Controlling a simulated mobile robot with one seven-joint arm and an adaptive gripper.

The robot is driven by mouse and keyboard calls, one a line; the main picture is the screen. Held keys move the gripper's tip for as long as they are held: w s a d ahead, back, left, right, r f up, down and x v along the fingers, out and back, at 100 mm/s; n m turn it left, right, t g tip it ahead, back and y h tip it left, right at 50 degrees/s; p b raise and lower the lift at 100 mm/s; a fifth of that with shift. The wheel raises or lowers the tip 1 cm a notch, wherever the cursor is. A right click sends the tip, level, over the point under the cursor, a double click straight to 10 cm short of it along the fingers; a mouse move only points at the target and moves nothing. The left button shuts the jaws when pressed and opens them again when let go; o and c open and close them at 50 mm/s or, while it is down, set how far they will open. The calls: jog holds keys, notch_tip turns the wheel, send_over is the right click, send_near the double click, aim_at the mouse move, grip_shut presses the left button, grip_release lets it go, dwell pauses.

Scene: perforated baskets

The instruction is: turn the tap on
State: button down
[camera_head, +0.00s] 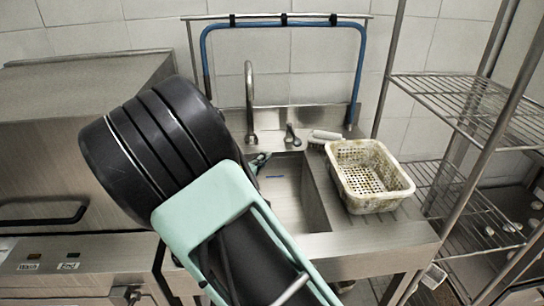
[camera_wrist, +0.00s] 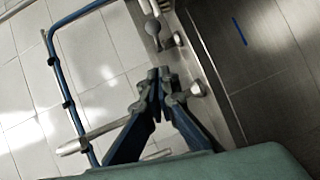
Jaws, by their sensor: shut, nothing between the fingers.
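The tap is a tall curved metal spout (camera_head: 250,95) at the back of the steel sink (camera_head: 315,210). A short grey lever handle (camera_head: 291,135) stands to its right on the sink's back ledge. In the wrist view the spout (camera_wrist: 153,28) is at the top, and the lever's round base (camera_wrist: 197,90) is just right of my fingertips. My gripper (camera_wrist: 158,75) is shut and empty, its tips close beside the lever; I cannot tell whether they touch. In the head view my arm hides most of the gripper; only a small part (camera_head: 258,160) shows over the sink.
A dirty white perforated basket (camera_head: 405,192) stands on the drainboard right of the sink. A pale cylindrical object (camera_head: 326,135) lies near the lever. A blue hose (camera_head: 361,75) arches behind. A wire shelf rack (camera_head: 470,105) stands at the right, a steel appliance (camera_head: 60,150) at the left.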

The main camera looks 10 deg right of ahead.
jog(key=b, duration=0.2)
send_near(294, 135)
jog(key=shift+w+d+f, duration=0.5)
jog(key=shift+w+d, duration=0.25)
jog(key=shift+w, duration=0.2)
jog(key=shift+d, duration=0.1)
jog(key=shift+s+d, duration=0.1)
jog(key=shift+d, duration=0.25)
